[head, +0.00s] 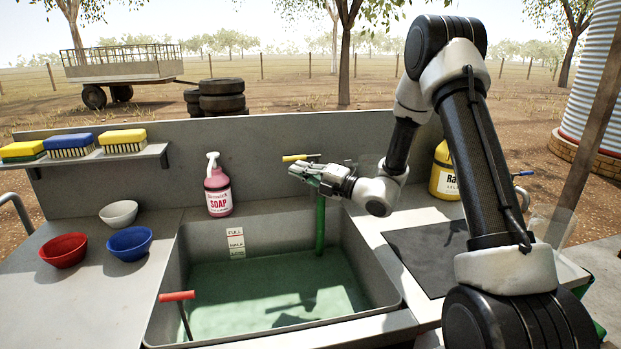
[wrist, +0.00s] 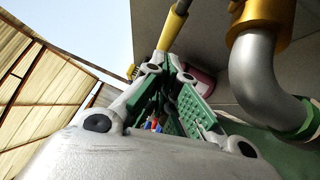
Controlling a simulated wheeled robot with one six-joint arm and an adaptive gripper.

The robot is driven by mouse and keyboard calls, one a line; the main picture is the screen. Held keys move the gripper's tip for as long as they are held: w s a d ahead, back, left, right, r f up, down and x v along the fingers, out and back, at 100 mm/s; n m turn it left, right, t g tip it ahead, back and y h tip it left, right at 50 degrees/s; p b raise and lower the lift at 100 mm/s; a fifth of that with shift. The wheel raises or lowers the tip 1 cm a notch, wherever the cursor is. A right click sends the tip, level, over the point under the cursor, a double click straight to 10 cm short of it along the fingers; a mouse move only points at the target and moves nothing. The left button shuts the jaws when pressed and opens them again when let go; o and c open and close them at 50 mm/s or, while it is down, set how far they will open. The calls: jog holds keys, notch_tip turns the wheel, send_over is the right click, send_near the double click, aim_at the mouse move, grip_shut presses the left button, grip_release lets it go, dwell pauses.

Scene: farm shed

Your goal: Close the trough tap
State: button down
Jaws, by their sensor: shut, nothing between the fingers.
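The tap stands at the back right of the trough (head: 161,318), with a yellow lever (head: 296,158) pointing left in the head view. A green hose (head: 320,228) hangs below it into green water. My gripper (head: 296,171) is shut and empty, just below and in front of the lever. In the wrist view, the yellow lever (wrist: 174,28) lies just beyond my fingertips (wrist: 172,66); I cannot tell whether they touch. The tap's brass body (wrist: 268,18) and grey spout (wrist: 254,75) are to the right. My wrist hides part of the tap in the head view.
A soap bottle (head: 218,187) stands behind the trough's rim. A red-handled rod (head: 177,296) rises at the front left. Bowls (head: 130,243) sit on the left counter. A yellow jug (head: 445,178) and a blue lever (head: 522,174) are at right, beyond a dark mat (head: 425,255).

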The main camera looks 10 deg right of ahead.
jog(key=shift+w+a+r, duration=0.1)
jog(key=shift+w+r, duration=0.05)
jog(key=shift+w, duration=0.45)
jog(key=shift+w+a+r, duration=0.1)
jog(key=shift+w+a, duration=0.1)
jog(key=shift+w, duration=0.4)
jog(key=shift+r, duration=0.1)
jog(key=shift+w+d, duration=0.1)
